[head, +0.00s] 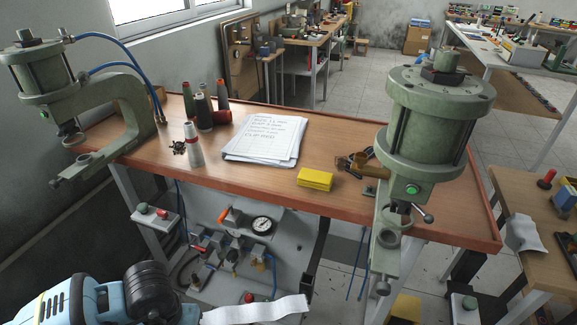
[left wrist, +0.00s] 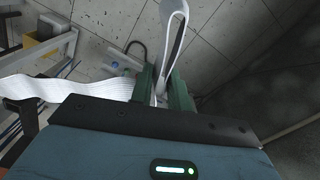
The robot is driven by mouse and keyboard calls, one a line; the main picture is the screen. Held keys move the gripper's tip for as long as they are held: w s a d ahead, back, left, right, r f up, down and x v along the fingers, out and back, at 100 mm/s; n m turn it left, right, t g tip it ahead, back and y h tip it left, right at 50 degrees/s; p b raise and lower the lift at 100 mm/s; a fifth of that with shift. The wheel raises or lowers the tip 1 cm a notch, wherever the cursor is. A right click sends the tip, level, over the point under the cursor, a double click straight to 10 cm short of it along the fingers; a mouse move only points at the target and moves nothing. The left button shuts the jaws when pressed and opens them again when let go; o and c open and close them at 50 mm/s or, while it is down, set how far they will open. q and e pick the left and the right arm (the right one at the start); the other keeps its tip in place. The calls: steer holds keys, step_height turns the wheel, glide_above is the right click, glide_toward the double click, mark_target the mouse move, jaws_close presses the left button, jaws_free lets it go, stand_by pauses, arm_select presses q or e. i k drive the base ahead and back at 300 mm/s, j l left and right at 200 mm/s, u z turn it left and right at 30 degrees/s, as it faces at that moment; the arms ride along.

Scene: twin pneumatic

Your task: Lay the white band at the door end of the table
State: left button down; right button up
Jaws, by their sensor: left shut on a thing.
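A white band (head: 258,309) stretches to the right from my left wrist at the bottom left of the head view. In the left wrist view the band (left wrist: 75,88) runs off to the left, and a loop of it stands up past the fingers. My left gripper (left wrist: 165,92) is shut on the band, with green fingers on both sides of it. The wooden table (head: 255,178) stands beyond, its top higher in the head view than the band. No door shows, so I cannot tell which end is the door end. My right gripper is not in view.
Green presses stand at the table's left (head: 110,95) and right (head: 437,110) ends. Between them are thread cones (head: 203,110), papers (head: 265,138) and a yellow block (head: 315,179). A panel with a gauge (head: 262,225) sits below.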

mark_target(463, 194)
steer(key=k+l, duration=0.1)
steer(key=l, duration=1.7)
steer(key=k+l, duration=0.15)
steer(key=l, duration=1.7)
steer(key=k, duration=0.05)
